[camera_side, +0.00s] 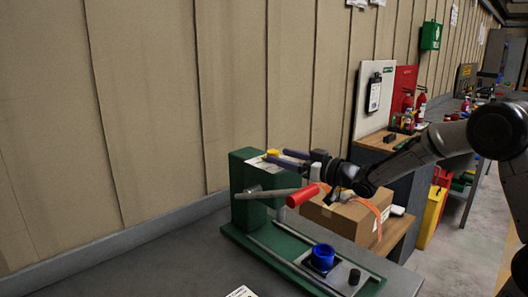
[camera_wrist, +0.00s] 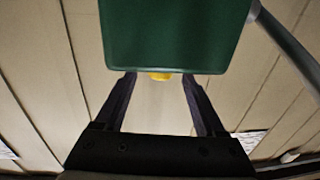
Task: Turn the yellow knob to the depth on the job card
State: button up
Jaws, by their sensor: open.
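The yellow knob (camera_side: 272,154) is on top of the green press head (camera_side: 244,172) in the side view. In the wrist view the yellow knob (camera_wrist: 160,76) peeks out at the edge of the green head (camera_wrist: 178,35), which hides most of it. My gripper (camera_side: 275,155) is level above the head with its dark fingers apart, reaching toward the knob. In the wrist view my gripper (camera_wrist: 158,78) has one finger on each side of the knob, with gaps showing. A white card (camera_side: 241,292) is cut off at the bottom edge; its writing is unreadable.
A lever with a red grip (camera_side: 303,195) sticks out from the press below my gripper. A blue round part (camera_side: 323,256) and a black knob (camera_side: 354,276) are on the green base. A cardboard box (camera_side: 345,217) stands behind. The bench's left part is clear.

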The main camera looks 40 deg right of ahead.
aim_at(264, 159)
jog(key=w, duration=0.7)
jog(key=shift+a, duration=0.4)
jog(key=shift+c, duration=0.4)
grip_shut()
